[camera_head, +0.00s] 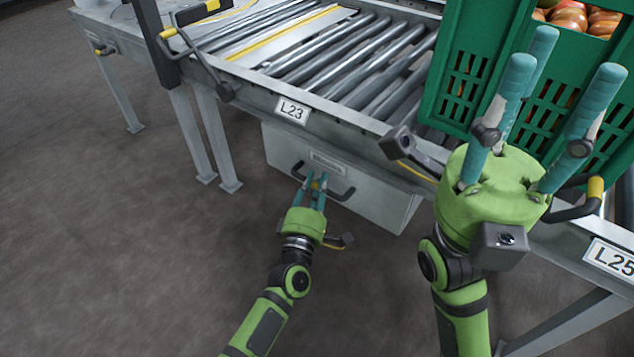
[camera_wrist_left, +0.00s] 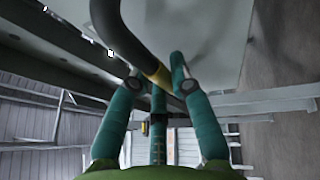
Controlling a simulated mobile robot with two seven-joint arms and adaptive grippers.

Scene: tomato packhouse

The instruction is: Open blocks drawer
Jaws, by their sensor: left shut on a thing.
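The drawer (camera_head: 375,196) is a pale grey box under the roller conveyor, with a label on its front too small to read. No inside of it shows. Its black bar handle (camera_head: 340,194) has a yellow middle part, and the bar also shows in the left wrist view (camera_wrist_left: 120,35). My left gripper (camera_head: 316,180) is shut on this handle, its teal fingers around the yellow part; the fingers also show in the left wrist view (camera_wrist_left: 160,85). My right gripper (camera_head: 553,75) points up with its fingers spread, empty, in front of the green crate.
The roller conveyor (camera_head: 262,98) carries an L23 plate (camera_head: 292,109) above the drawer and an L25 plate (camera_head: 610,258) at right. A green crate (camera_head: 463,50) of tomatoes (camera_head: 570,17) stands on it. The grey floor (camera_head: 110,230) at left is clear.

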